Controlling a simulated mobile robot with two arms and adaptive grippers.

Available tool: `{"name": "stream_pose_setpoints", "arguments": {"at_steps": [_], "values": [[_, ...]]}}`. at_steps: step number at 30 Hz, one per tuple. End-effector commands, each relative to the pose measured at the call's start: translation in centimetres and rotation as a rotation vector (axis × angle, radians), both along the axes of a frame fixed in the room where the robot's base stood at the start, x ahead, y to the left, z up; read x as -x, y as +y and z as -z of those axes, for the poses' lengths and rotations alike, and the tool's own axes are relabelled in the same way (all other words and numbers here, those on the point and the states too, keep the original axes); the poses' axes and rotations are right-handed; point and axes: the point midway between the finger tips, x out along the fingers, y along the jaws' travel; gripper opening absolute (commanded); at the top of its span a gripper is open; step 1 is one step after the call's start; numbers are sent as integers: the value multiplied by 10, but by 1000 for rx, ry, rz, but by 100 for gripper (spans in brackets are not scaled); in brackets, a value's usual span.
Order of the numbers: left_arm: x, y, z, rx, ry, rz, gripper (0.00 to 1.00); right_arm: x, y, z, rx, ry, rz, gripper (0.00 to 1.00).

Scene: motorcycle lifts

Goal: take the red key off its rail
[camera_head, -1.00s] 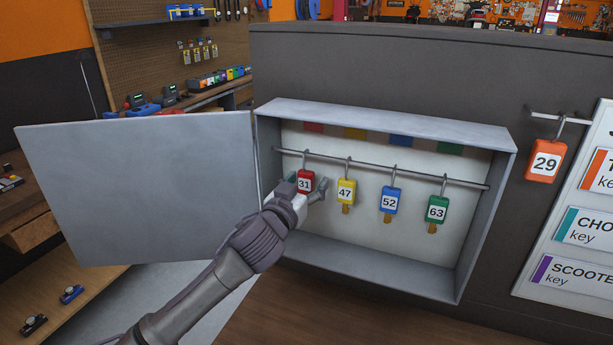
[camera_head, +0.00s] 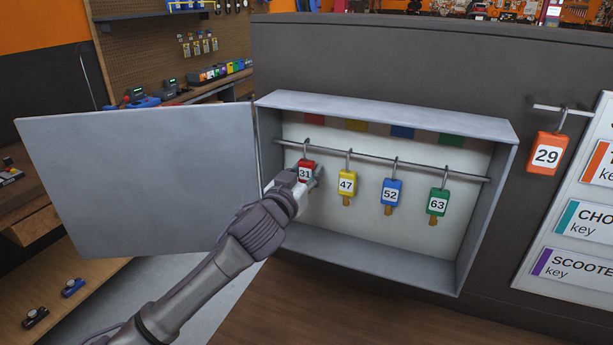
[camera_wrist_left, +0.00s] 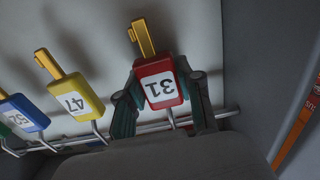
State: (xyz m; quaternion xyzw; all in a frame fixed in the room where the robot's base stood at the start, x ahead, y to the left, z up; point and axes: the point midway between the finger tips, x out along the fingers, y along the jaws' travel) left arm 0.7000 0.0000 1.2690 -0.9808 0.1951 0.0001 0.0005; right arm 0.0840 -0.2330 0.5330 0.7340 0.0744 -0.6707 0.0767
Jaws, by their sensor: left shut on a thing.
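The red key tag (camera_head: 306,165), number 31, hangs by its hook at the left end of the rail (camera_head: 420,172) in the open grey key box (camera_head: 378,262). My left gripper (camera_head: 304,180) is shut on the red key, with a finger at each side of it. The wrist view shows the red tag (camera_wrist_left: 159,83) between the fingers of the left gripper (camera_wrist_left: 163,98), upside down, with its yellow key end (camera_wrist_left: 142,38). Its hook still meets the rail there. My right gripper is not in view.
Yellow key 47 (camera_head: 347,183), blue key 52 (camera_head: 392,193) and green key 63 (camera_head: 438,202) hang to the right on the same rail. The box door (camera_head: 135,180) stands open at the left. Orange key 29 (camera_head: 546,154) hangs outside, at the right.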

Motion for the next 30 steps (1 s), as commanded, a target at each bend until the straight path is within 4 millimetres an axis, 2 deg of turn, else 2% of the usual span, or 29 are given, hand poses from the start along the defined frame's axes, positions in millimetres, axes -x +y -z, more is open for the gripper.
{"name": "stream_pose_setpoints", "arguments": {"at_steps": [3,8,21,25,30], "values": [[2,0,-9,2,-2,1,9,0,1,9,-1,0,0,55],[24,10,-6,3,-1,1,9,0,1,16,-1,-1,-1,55],[124,51,-6,2,-2,1,9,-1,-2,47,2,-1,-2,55],[146,60,-7,2,-1,1,9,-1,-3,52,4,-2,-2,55],[162,67,-8,0,-1,0,9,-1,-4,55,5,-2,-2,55]]}}
